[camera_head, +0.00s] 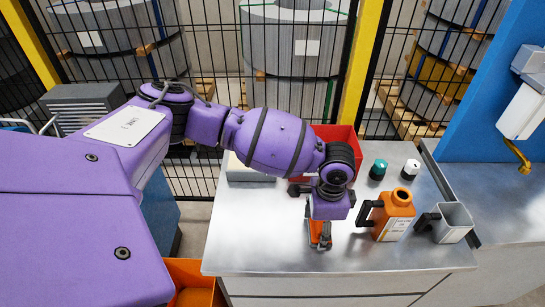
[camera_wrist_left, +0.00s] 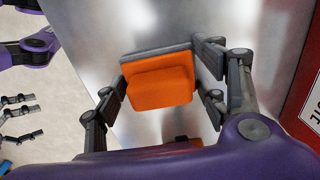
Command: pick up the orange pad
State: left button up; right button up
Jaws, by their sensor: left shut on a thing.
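The orange pad (camera_wrist_left: 160,85) has a raised block on a plate with a grey edge. In the left wrist view it sits between the two fingers of my left gripper (camera_wrist_left: 162,88), which is shut on it. In the head view my left gripper (camera_head: 320,232) points down over the metal worktop (camera_head: 275,235), with orange showing between its fingers. I cannot tell whether the pad touches the worktop. Grey fingers that look like my right gripper (camera_wrist_left: 20,118) show at the left edge of the wrist view, partly cut off.
An orange canister (camera_head: 393,218) and a grey cup (camera_head: 454,222) stand right of my left gripper. A green-topped item (camera_head: 378,169) and a white-topped item (camera_head: 411,168) stand behind them. A red bin (camera_head: 342,135) is behind my wrist. The worktop's front left is clear.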

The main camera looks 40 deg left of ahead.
pick_arm(q)
jog(key=r, duration=0.3)
jog(key=shift+w+r, duration=0.1)
jog(key=shift+w, duration=0.1)
jog(key=shift+s+a+r+p, duration=0.3)
jog(key=shift+s+a+r, duration=1.25)
jog(key=shift+s, duration=0.3)
jog(key=shift+s+a+r+p, duration=0.3)
jog(key=shift+s+a+r, duration=1.2)
jog(key=shift+s+r, duration=0.3)
jog(key=shift+s+a+r+p, duration=0.3)
jog(key=shift+s+a+r, duration=1.2)
jog(key=shift+s, duration=0.4)
